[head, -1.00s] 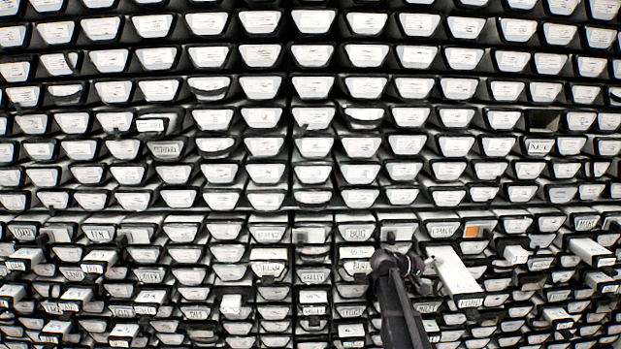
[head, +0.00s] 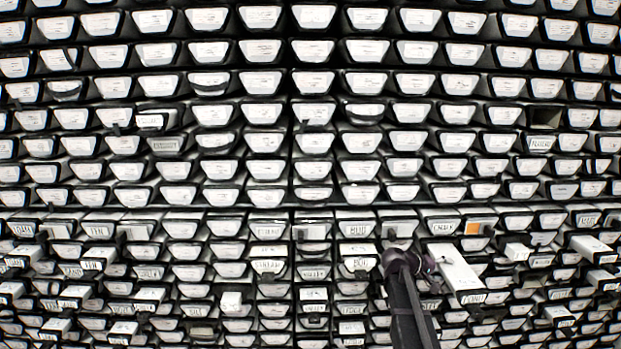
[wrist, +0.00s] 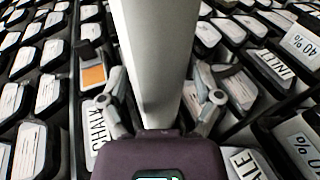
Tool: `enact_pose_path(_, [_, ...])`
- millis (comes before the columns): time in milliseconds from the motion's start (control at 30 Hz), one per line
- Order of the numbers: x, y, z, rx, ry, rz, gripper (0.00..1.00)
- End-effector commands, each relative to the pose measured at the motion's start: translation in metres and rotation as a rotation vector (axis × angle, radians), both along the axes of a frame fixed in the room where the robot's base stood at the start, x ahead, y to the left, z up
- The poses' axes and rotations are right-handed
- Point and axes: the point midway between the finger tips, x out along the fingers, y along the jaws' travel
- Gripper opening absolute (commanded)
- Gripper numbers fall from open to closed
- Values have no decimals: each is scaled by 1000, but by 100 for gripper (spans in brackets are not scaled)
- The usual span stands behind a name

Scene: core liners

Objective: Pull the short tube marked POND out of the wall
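A long white tube (head: 455,267) sticks out of the wall right of centre in the head view. The label (head: 470,297) on its near end is too blurred to read surely, but looks like POND. My gripper (head: 428,263) is at its left side. In the wrist view the tube (wrist: 160,50) runs from the top edge down between the two fingers of my gripper (wrist: 160,98). The fingers stand apart on either side of it and look open, with narrow gaps beside the tube. Their contact with the wall end of the tube is hidden.
The wall is packed with dark-rimmed, white-labelled tubes. Several other tubes stick out, including one at right (head: 590,246). An empty dark slot (head: 536,117) shows upper right.

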Motion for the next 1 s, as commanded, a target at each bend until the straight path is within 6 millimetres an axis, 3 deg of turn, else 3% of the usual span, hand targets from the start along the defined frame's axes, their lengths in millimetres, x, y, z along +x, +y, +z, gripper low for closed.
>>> enact_pose_path(33, [0, 0, 0, -1, 0, 0, 38])
enact_pose_path(100, [0, 0, 0, -2, 1, 0, 21])
enact_pose_path(733, [0, 0, 2, -4, -1, 1, 21])
enact_pose_path(1000, [-10, -1, 2, -3, -1, 0, 21])
